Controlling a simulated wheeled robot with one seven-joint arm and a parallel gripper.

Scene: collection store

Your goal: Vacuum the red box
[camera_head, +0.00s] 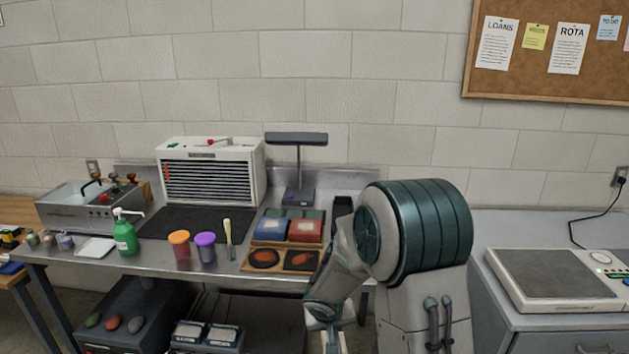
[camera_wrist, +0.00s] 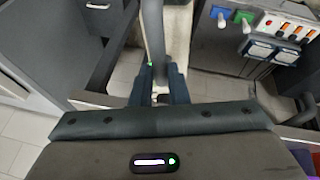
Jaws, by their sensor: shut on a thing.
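My gripper (camera_wrist: 161,88) is below the bench's front edge, away from the red box. It is shut on a grey tube (camera_wrist: 152,35), which runs up the wrist view from between the blue fingers. I cannot tell whether this tube is part of a vacuum. My arm hides the bench just right of the boxes.
A wooden tray (camera_head: 248,266) with dark pieces lies before the boxes. Orange (camera_head: 180,248) and purple (camera_head: 205,248) jars, a brush (camera_head: 228,240) and a green pump bottle (camera_head: 124,236) stand left. A lamp (camera_head: 298,170) and a slatted white unit (camera_head: 210,172) stand behind. A scale (camera_head: 560,280) is right.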

